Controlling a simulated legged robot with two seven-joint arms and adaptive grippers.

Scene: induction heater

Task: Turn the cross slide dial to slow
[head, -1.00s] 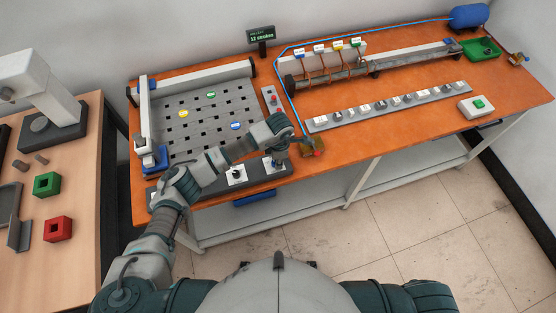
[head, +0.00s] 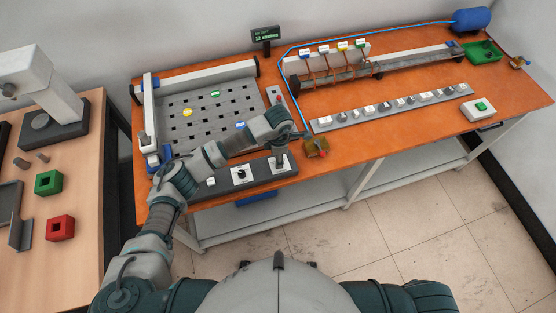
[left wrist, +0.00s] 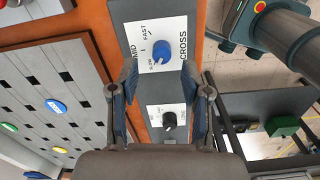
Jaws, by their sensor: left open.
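The cross slide dial is a blue knob (left wrist: 162,54) on a white plate (left wrist: 178,25) marked CROSS, with FAST, MID and SLOW around it. A small pale mark on its lower-left rim appears to face SLOW, but it is too small to be sure. A second, black knob (left wrist: 169,119) sits on its own white plate below it, between my fingers in the picture. My left gripper (left wrist: 166,88) is open and empty, and the blue knob lies beyond its fingertips. In the head view my left gripper (head: 281,152) is over the right-hand plate of the front panel. My right gripper is not in view.
The perforated plate (head: 205,110) lies behind the panel, with coloured discs on it. A small brassy box (head: 316,148) stands right of the panel. Green (head: 48,182) and red (head: 60,228) blocks lie on the left table.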

